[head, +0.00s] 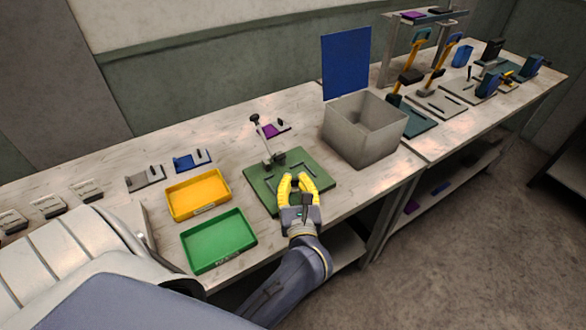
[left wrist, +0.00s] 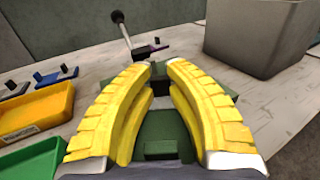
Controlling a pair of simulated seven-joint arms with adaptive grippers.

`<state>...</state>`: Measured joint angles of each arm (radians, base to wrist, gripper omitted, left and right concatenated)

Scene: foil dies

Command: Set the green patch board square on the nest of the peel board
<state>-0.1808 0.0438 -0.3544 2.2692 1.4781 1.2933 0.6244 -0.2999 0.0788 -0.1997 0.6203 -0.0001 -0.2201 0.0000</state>
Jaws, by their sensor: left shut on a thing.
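The peel board is a green base (head: 262,192) with an upright pale lever (head: 262,135) topped by a black knob, and small rails on its surface. The lever's knob also shows in the left wrist view (left wrist: 117,17). My left gripper (head: 298,178), with yellow fingers, is low over the front right part of this base. It is shut on the green patch board, mostly hidden by the fingers. Green shows between the fingers in the left wrist view; I cannot tell where patch board ends and base begins, or whether they touch. My right gripper is not in view.
A yellow tray (head: 172,197) and a green tray (head: 190,255) stand left of the peel board. A grey bin (head: 362,140) stands close to its right. Blue (head: 185,163), grey (head: 143,180) and purple (head: 275,130) small boards lie behind. The table's front edge is close.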

